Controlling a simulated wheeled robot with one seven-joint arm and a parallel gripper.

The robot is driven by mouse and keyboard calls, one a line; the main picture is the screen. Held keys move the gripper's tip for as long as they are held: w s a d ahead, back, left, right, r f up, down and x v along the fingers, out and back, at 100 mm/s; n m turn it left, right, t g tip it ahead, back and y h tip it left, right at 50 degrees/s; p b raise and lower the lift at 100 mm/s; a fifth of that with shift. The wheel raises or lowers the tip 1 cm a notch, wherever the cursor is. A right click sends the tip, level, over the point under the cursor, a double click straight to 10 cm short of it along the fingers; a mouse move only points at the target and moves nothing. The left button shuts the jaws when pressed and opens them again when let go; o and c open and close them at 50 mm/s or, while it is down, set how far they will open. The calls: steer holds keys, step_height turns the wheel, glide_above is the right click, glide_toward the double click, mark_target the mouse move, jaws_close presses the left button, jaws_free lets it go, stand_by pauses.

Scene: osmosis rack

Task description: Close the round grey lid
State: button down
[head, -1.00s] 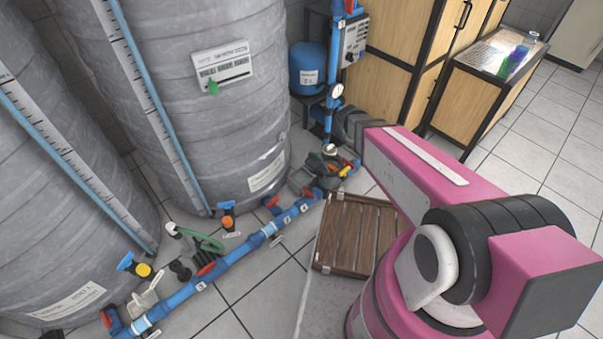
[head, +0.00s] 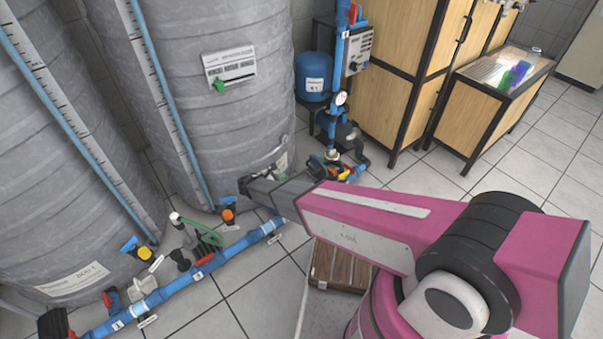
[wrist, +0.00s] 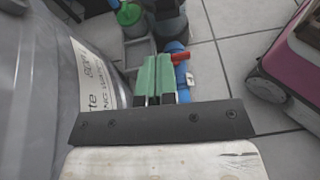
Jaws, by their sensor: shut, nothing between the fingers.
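I cannot make out the round grey lid in either view. The tops of the two big grey tanks (head: 205,70) are cut off by the head view's upper edge. My gripper shows in the wrist view (wrist: 155,65) as two green fingers side by side, shut and empty. A grey tank wall with a printed label (wrist: 92,75) is close to its left. In the head view my arm reaches left across the front of the tank, and the fingers cannot be made out there.
A blue pipe with several valves (head: 205,268) runs along the floor before the tanks. A blue vessel (head: 314,77) stands behind. A wooden slatted crate (head: 338,268) lies by my base. Wooden cabinets (head: 405,60) stand at the back. The tiled floor at right is clear.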

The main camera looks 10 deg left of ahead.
steer(key=w+r+x, duration=0.1)
steer(key=r+x, duration=0.1)
steer(key=x, duration=0.9)
steer(key=shift+w+d+t, duration=0.3)
